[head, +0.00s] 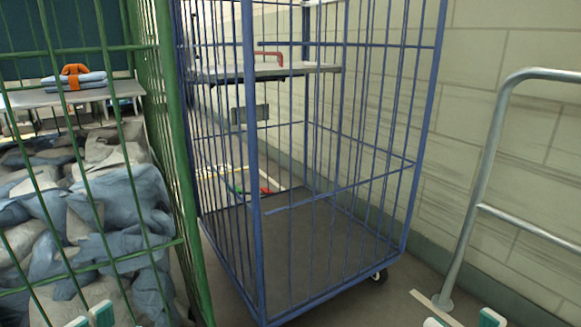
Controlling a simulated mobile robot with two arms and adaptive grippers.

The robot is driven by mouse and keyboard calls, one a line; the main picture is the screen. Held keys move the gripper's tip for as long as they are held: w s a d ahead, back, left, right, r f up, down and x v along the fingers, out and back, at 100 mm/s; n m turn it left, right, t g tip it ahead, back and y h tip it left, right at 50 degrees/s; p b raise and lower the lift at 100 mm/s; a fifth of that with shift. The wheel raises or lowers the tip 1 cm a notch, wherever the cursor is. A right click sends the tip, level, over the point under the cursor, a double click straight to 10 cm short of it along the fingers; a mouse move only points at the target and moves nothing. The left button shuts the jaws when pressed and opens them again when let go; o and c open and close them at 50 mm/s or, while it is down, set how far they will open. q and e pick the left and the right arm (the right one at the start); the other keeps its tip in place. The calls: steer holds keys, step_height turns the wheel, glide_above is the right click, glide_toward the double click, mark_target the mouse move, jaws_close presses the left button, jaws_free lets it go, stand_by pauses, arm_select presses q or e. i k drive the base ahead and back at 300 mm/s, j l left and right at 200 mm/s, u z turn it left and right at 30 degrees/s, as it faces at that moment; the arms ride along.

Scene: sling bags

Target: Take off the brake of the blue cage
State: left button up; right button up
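The blue cage (252,160) stands upright in the middle of the head view, with tall blue bars and a dark floor plate (320,245). One black caster wheel (379,277) shows under its right corner. A brake lever cannot be made out there, and the other casters are hidden. My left gripper (90,316) shows only its fingertips at the bottom left edge; they look slightly apart and empty. My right gripper (462,319) shows its fingertips at the bottom right edge, clearly apart and empty. Neither touches the blue cage.
A green cage (180,170) full of grey and blue bags (120,205) stands close at the left. A metal rail (484,180) stands at the right before a pale brick wall (520,120). Some floor (400,300) is clear between rail and blue cage.

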mark_target(286, 253)
steer(key=i+l, duration=0.3)
steer(key=i, duration=0.2)
steer(key=i+l+z, duration=0.1)
steer(key=i+l, duration=0.2)
steer(key=i, duration=0.15)
